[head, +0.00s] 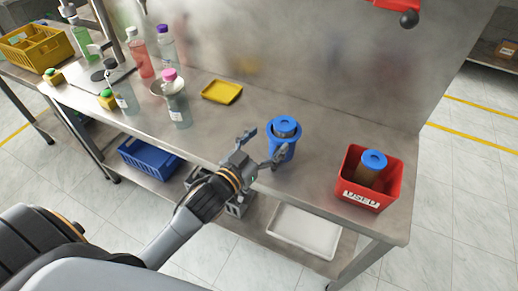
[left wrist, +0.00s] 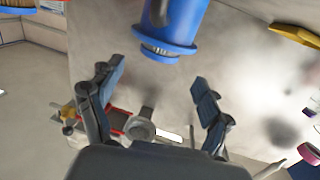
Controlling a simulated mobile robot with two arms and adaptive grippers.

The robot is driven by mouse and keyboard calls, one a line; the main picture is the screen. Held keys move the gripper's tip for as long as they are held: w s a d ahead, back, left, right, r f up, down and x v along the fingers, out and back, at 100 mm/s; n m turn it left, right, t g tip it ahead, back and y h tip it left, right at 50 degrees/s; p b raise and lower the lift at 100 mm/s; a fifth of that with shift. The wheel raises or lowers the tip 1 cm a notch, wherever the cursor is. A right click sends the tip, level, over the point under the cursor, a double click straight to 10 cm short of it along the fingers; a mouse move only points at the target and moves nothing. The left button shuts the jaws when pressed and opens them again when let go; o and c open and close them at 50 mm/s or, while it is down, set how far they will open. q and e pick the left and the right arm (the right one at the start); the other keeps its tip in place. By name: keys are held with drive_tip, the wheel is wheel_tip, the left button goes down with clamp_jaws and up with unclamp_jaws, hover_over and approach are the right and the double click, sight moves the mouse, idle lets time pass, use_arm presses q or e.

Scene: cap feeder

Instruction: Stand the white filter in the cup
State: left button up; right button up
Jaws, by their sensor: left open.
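A blue cup (head: 281,151) stands upright on the steel bench. A round piece with a blue end (head: 286,124) sits inside its rim; it looks like a filter, but its sides are mostly hidden. In the left wrist view the blue cup (left wrist: 190,18) is at the top, with a pale ribbed band (left wrist: 167,47) showing at its end. My left gripper (head: 264,147) is open and empty, just left of the cup, its fingers spread toward it. The fingers also show in the left wrist view (left wrist: 158,78), apart from the cup. My right gripper is not in view.
A red bin (head: 366,194) marked USED, right of the cup, holds a brown filter with a blue cap (head: 373,161). A yellow tray (head: 221,91) lies behind left. Several bottles stand at left, the nearest (head: 178,108) pink-capped. The bench between bottles and cup is clear.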

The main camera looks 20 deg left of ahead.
use_arm(q)
drive_tip(key=v, duration=0.3)
drive_tip(key=shift+s, duration=0.3)
drive_tip(key=s+a+f+g+y, duration=0.1)
drive_tip(key=s+f+g+y, duration=0.1)
drive_tip(key=s+f+g, duration=0.65)
drive_tip(key=s+f+g+y, duration=0.1)
drive_tip(key=s+f+g, duration=0.45)
drive_tip(key=s, duration=0.65)
wheel_tip(320, 180, down, 28)
drive_tip(key=s, duration=0.2)
drive_tip(key=s+a+f+g, duration=0.2)
drive_tip(key=s+a+f, duration=0.1)
drive_tip(key=s+f, duration=1.2)
drive_tip(key=shift+s, duration=0.8)
